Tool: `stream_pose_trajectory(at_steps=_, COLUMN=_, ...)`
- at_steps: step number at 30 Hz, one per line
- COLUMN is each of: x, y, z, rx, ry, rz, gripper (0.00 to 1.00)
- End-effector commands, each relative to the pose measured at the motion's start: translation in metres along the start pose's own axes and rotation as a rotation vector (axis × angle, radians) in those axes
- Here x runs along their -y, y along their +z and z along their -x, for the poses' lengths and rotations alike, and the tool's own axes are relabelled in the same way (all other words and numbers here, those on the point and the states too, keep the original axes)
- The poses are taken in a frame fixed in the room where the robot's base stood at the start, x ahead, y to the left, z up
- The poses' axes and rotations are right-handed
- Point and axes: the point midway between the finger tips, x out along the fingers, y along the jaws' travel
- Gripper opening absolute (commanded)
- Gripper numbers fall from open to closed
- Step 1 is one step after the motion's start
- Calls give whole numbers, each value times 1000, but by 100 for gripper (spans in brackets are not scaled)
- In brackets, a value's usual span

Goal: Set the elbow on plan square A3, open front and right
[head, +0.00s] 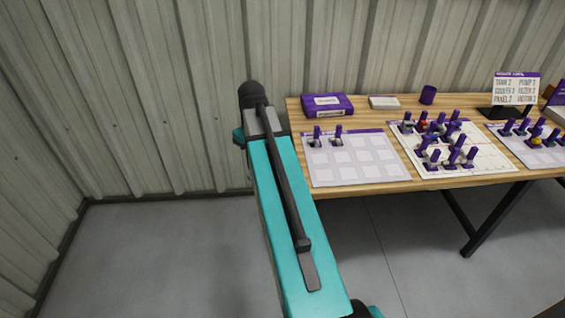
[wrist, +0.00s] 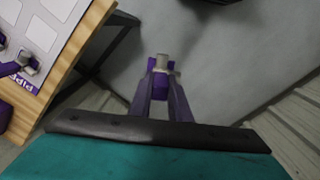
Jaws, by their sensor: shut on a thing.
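My gripper (wrist: 161,78) is shut on a small piece with a purple post and a grey part, which I take to be the elbow (wrist: 162,60). It is held over the grey floor, clear of the table; which way its openings face I cannot tell. In the head view my arm hides the gripper and the elbow. The plan sheet (head: 361,178) is the white sheet of pale squares at the table's left end. Two purple-posted pieces (head: 317,136) stand on its back-left squares. Square labels are too small to read. The sheet's edge also shows in the wrist view (wrist: 60,50).
The wooden table (head: 405,187) also bears a second sheet (head: 490,164) crowded with purple-posted pieces and a third at right. A purple box (head: 328,105), a small pale box (head: 384,102), a purple cup (head: 428,95) and a sign (head: 516,88) stand behind. A corrugated wall backs the table.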

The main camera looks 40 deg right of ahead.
Motion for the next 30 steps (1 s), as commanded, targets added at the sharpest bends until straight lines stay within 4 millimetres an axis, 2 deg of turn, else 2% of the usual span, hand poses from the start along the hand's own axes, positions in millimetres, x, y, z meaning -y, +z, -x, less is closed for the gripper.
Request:
stream_pose_trajectory(at_steps=3, x=31, y=-22, z=3, rx=0, ry=0, rz=65, gripper=0)
stream_pose_trajectory(at_steps=15, x=138, y=-73, z=10, rx=-1, ry=0, rz=265, gripper=0)
stream_pose_trajectory(at_steps=24, x=223, y=-97, z=17, rx=-1, ry=0, rz=411, gripper=0)
stream_pose_trajectory(at_steps=30, x=260, y=-103, z=20, rx=0, ry=0, rz=473, gripper=0)
